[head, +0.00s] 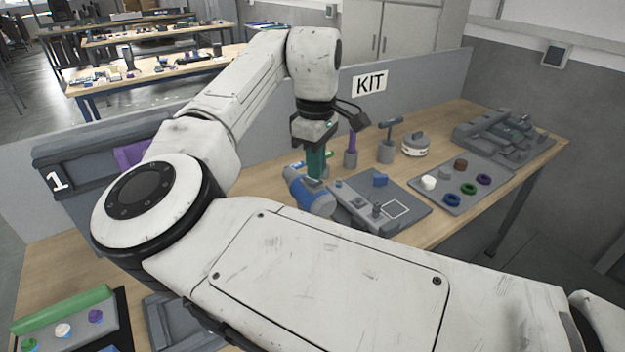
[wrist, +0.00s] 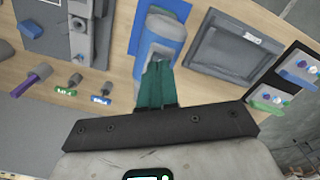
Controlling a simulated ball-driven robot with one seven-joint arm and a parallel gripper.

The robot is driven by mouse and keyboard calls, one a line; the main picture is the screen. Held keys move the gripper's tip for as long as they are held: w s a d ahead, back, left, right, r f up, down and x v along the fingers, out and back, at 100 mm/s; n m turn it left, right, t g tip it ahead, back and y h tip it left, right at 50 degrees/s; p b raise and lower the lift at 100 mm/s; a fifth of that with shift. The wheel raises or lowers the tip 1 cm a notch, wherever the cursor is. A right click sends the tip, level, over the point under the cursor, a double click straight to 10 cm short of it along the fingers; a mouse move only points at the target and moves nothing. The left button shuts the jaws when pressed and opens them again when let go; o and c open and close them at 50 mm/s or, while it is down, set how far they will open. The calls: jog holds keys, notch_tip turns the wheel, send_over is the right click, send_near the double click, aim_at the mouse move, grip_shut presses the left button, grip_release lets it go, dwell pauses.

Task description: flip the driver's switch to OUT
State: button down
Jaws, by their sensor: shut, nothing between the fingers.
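The driver (head: 309,193) is a blue, thick-bodied tool with grey parts, sitting on the bench beside a grey fixture. In the wrist view the driver (wrist: 162,30) is at the top centre, just beyond my fingertips. My gripper (head: 316,176) points down over the driver in the head view. Its teal fingers are together and empty; they also show in the wrist view (wrist: 160,66). The fingertips overlap the driver's body, and I cannot tell whether they touch it. The switch and its position cannot be made out, being hidden by the fingers or too small.
The grey fixture plate (head: 412,213) is right of the driver. Upright tools with a purple handle (head: 351,144) and a dark T-handle (head: 386,150) stand behind. A tray of coloured rings (head: 447,197) lies farther right. A grey tray (wrist: 232,50) is beside the driver.

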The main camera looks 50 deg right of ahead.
jog(key=shift+f, duration=0.75)
dwell(0.3)
jog(key=shift+r, duration=0.1)
notch_tip(320, 180, up, 7)
jog(key=p, duration=0.7)
dwell(0.7)
